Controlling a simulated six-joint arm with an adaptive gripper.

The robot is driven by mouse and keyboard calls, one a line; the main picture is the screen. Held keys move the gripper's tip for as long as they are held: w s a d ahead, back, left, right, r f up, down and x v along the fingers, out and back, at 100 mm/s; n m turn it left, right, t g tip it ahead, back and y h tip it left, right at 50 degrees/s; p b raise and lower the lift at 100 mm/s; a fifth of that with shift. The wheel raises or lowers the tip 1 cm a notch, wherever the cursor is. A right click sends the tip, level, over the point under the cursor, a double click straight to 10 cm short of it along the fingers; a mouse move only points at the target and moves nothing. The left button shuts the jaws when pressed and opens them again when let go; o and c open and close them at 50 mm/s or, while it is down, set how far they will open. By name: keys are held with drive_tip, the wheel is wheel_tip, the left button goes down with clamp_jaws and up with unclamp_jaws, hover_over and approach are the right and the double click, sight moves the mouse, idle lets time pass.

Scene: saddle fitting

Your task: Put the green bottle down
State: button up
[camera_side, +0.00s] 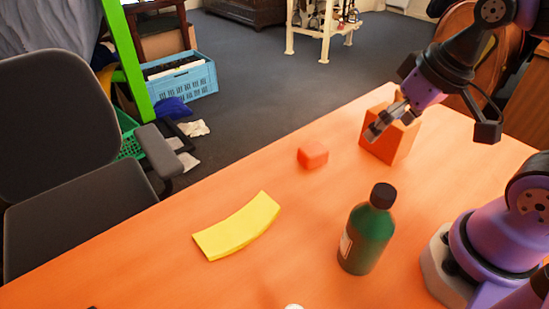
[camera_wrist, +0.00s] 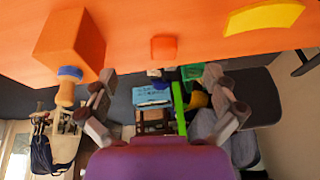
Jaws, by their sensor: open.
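The green bottle (camera_side: 367,238) with a black cap stands upright on the orange table (camera_side: 150,275), left of my arm's base in the side view. Its pale label is partly visible at its left. The bottle does not show in the wrist view. My gripper (camera_side: 386,120) is above the table, well behind the bottle, and appears in front of the orange block. In the wrist view my gripper (camera_wrist: 160,74) has its two fingers spread wide with nothing between them.
The orange block (camera_side: 394,143) stands near the table's far edge, also seen in the wrist view (camera_wrist: 72,42). A small red-orange cube (camera_side: 313,155) and a curved yellow piece (camera_side: 238,226) lie left of it. An office chair (camera_side: 75,130) stands beyond the left edge.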

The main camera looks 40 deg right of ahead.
sight(348, 268)
drive_tip(key=s+f+m+g+y, duration=0.1)
drive_tip(key=f+m+g+y, duration=0.1)
drive_tip(key=f+m+y, duration=0.1)
drive_tip(key=s+f+m+g+y, duration=0.2)
drive_tip(key=f+m+y, duration=0.1)
drive_tip(key=f+m, duration=0.1)
drive_tip(key=s+f+m+g+y, duration=0.1)
drive_tip(key=f+m+g+y, duration=0.2)
drive_tip(key=f+m, duration=0.1)
drive_tip(key=shift+s+a+f, duration=0.1)
drive_tip(key=shift+s+a, duration=0.1)
drive_tip(key=shift+a, duration=0.15)
drive_tip(key=m+y, duration=0.2)
drive_tip(key=s+m+y, duration=0.1)
drive_tip(key=shift+a+f+m+t+y, duration=0.2)
drive_tip(key=shift+a+m+t+y, duration=0.1)
drive_tip(key=shift+a+m+y, duration=0.1)
drive_tip(key=shift+a, duration=0.2)
drive_tip(key=x, duration=1)
drive_tip(key=shift+w+a+r, duration=0.15)
drive_tip(key=shift+w, duration=0.1)
drive_tip(key=c, duration=1.4)
